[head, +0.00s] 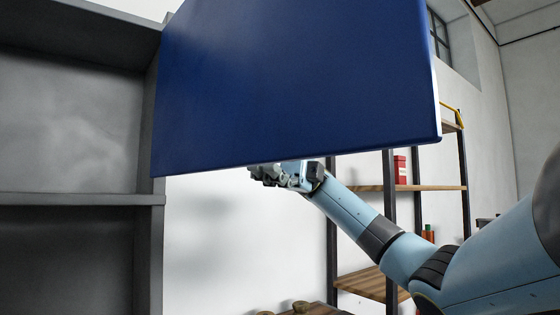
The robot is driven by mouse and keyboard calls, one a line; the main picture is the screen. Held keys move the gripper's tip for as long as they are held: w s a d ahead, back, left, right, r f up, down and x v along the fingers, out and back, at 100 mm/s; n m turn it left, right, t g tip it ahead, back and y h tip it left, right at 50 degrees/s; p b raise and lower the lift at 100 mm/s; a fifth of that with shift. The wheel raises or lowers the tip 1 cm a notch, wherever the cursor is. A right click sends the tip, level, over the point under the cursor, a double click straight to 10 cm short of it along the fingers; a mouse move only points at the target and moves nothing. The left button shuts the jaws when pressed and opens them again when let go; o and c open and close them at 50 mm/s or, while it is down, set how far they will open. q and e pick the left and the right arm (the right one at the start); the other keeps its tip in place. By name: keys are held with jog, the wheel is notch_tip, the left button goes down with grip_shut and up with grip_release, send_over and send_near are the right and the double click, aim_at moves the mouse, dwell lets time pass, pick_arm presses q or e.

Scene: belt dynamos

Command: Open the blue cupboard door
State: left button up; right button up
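The blue cupboard door (290,80) stands swung out from the grey cupboard (70,160) and fills the upper middle of the head view. The cupboard's left part shows open, with a grey shelf (70,199) and bare back panels. My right gripper (268,174) is just under the door's bottom edge, with its arm coming in from the lower right. The door hides part of the gripper, and I cannot tell whether its fingers are open or shut, or whether they touch the door. No handle shows on the door. My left gripper is not in view.
Behind my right arm stands a dark-framed rack (390,225) with wooden shelves. It carries a red box (400,168) and small bottles (428,233). A wooden surface with round items shows at the bottom middle. A white wall lies behind, with a window at the upper right.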

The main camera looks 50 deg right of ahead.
jog(key=v, duration=0.4)
jog(key=shift+w+d, duration=0.15)
jog(key=shift+d, duration=0.25)
